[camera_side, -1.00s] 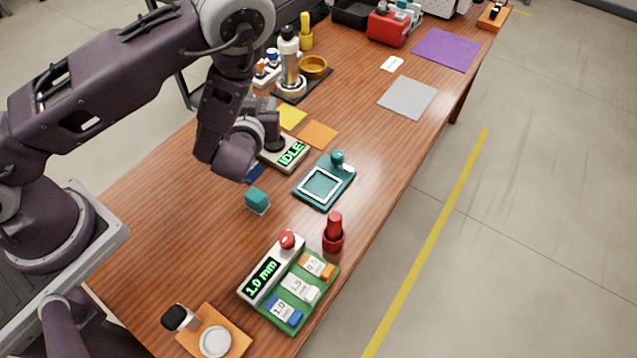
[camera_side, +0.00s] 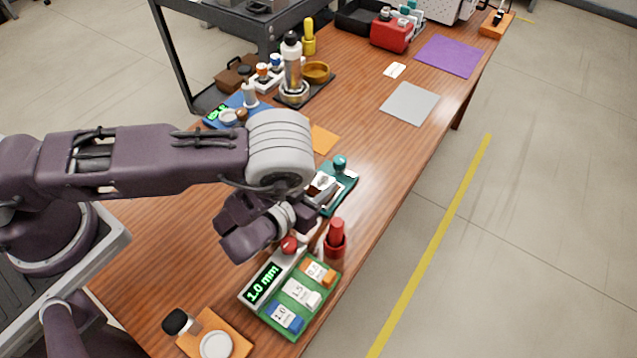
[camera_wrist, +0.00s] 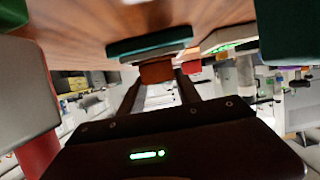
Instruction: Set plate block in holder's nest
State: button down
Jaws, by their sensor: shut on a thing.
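The teal holder (camera_side: 348,177) lies on the table and is partly covered by my arm in the side view. Its slab also shows upside down in the wrist view (camera_wrist: 150,43). My gripper (camera_side: 320,188) is low over the holder's near-left part. In the wrist view my gripper's two dark fingers (camera_wrist: 158,82) are shut on a small brown block (camera_wrist: 157,72), which appears to be the plate block. The block is close against the holder in the picture. Whether it touches or sits in the nest cannot be told; the nest is mostly hidden.
A red bottle-like object (camera_side: 335,238) stands close to my gripper. A display box reading 1.0 mm (camera_side: 264,283) with a red button and a green tray (camera_side: 302,300) of labelled blocks lie nearer. An orange mat (camera_side: 323,139) lies behind. The right table edge is close.

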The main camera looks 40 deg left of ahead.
aim_at(311, 188)
jog(key=c, duration=0.8)
grip_release()
jog(key=shift+f, duration=0.1)
jog(key=shift+c, duration=0.2)
jog(key=s+r, duration=0.2)
jog(key=shift+s+r, duration=0.3)
jog(key=shift+s, duration=0.1)
jog(key=shift+r, duration=2.95)
